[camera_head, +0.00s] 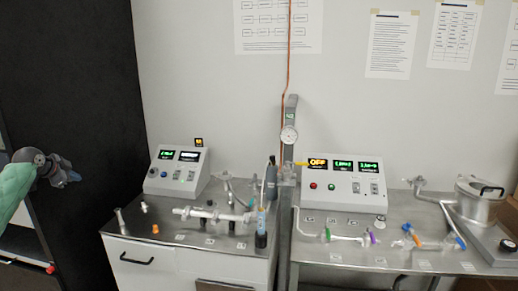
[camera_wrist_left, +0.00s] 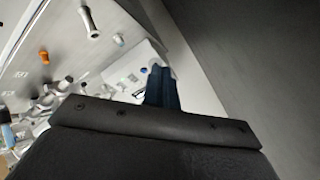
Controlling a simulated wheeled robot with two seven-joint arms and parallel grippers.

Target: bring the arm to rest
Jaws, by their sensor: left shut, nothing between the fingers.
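My left gripper (camera_head: 66,176) is at the far left of the head view, at the end of an arm in a green sleeve. It is in front of the dark panel, in the air, left of the bench and apart from it. In the left wrist view its dark blue fingers (camera_wrist_left: 162,88) are together with nothing between them. My right gripper is in neither view.
A left bench (camera_head: 125,249) carries a control box (camera_head: 177,172), glass and metal fittings and an orange part (camera_head: 155,229). A right bench (camera_head: 340,252) carries another control box (camera_head: 344,187) and a metal vessel (camera_head: 478,205). A dark panel (camera_head: 75,80) stands behind my left gripper.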

